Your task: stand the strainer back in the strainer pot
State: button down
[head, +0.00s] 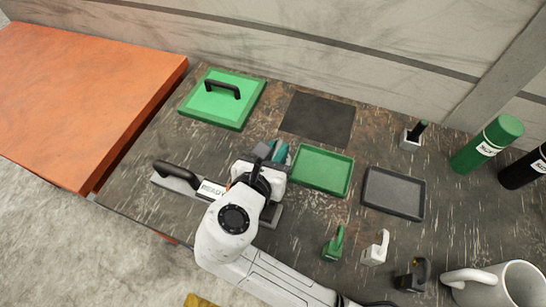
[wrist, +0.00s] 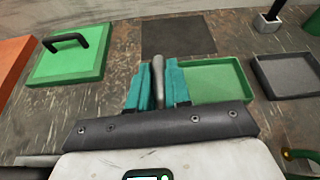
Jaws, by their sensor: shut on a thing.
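My gripper (head: 277,152) is over the dark bench, near the left edge of the green tray. In the wrist view its two teal fingers (wrist: 164,86) are closed around a slim grey rod-like thing (wrist: 158,76), which appears to be the strainer's handle. The rest of the strainer is hidden by my gripper. A small pale pot (head: 410,143) with a dark upright piece in it stands at the back right; it also shows in the wrist view (wrist: 267,23). I cannot tell for sure whether it is the strainer pot.
A green tray (head: 322,170) and a dark tray (head: 393,193) lie right of my gripper. A green lidded box (head: 222,115) and a black mat (head: 318,119) lie behind. Small green (head: 334,245), white (head: 376,249) and black (head: 411,276) holders, a mug (head: 515,287) and bottles stand right.

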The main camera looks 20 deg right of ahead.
jog(key=shift+w+f, duration=0.45)
jog(key=shift+f, duration=0.05)
jog(key=shift+w+f, duration=0.15)
jog(key=shift+f, duration=0.75)
jog(key=shift+w+f, duration=0.1)
jog(key=shift+f, duration=0.8)
jog(key=c, duration=1.1)
grip_release()
jog(key=shift+f, duration=0.1)
jog(key=shift+o, duration=0.2)
